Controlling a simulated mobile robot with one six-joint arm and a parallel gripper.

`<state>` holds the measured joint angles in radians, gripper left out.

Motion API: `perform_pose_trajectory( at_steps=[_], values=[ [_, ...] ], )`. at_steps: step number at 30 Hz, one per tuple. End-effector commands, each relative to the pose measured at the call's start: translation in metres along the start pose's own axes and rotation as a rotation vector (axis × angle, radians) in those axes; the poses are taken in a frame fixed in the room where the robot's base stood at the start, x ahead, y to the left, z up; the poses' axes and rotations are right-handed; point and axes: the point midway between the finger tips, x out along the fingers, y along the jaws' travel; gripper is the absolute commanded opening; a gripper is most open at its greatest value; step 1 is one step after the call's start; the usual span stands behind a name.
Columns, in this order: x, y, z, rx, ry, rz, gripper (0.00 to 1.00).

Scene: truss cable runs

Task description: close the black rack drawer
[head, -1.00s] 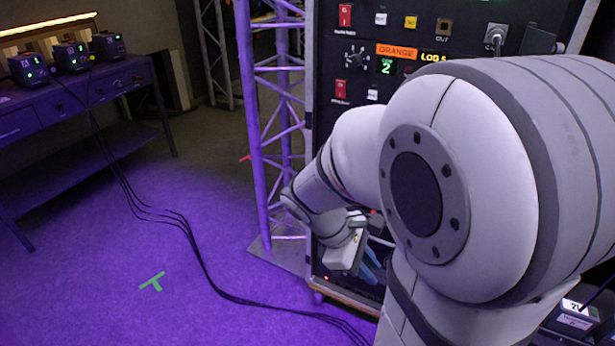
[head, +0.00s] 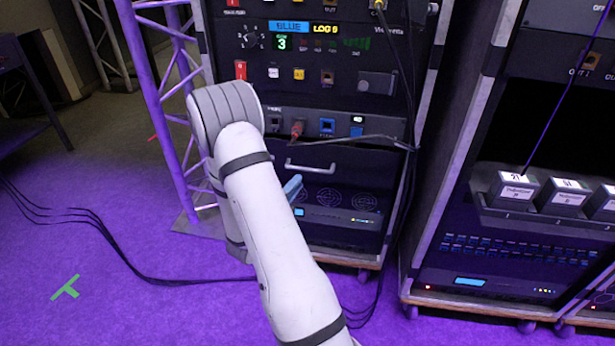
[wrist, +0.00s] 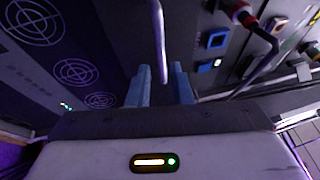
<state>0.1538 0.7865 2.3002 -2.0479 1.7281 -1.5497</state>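The black rack drawer (head: 335,157) is in the middle rack in the head view, with a pale bar handle (head: 312,168) across its front. How far it stands out is hard to tell. My gripper (head: 293,187) is at the left of the drawer front, just below the handle's left end; my arm hides most of it. In the wrist view my gripper (wrist: 160,87) shows two blue fingers with a gap between them. The handle (wrist: 159,40) lines up with that gap, its near end by the fingertips. I cannot tell whether they touch. Nothing is held.
A purple truss (head: 165,90) stands left of the rack. Another rack (head: 490,220) with charger-like units stands at right. Loose cables (head: 140,270) cross the purple floor.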

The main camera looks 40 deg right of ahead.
Motion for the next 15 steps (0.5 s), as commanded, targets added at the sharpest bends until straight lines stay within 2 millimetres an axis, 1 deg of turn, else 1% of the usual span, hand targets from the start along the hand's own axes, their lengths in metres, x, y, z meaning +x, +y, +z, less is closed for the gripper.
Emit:
perform_pose_trajectory(
  at_steps=[3,9,12,15],
  values=[
    [0.020,0.000,-0.003,0.004,0.008,-0.003,0.19],
    [0.051,0.001,-0.002,0.006,0.008,-0.001,0.19],
    [0.061,0.000,-0.002,0.005,0.008,-0.001,0.19],
    [0.067,-0.001,-0.002,0.005,0.005,0.000,0.19]
  ],
)
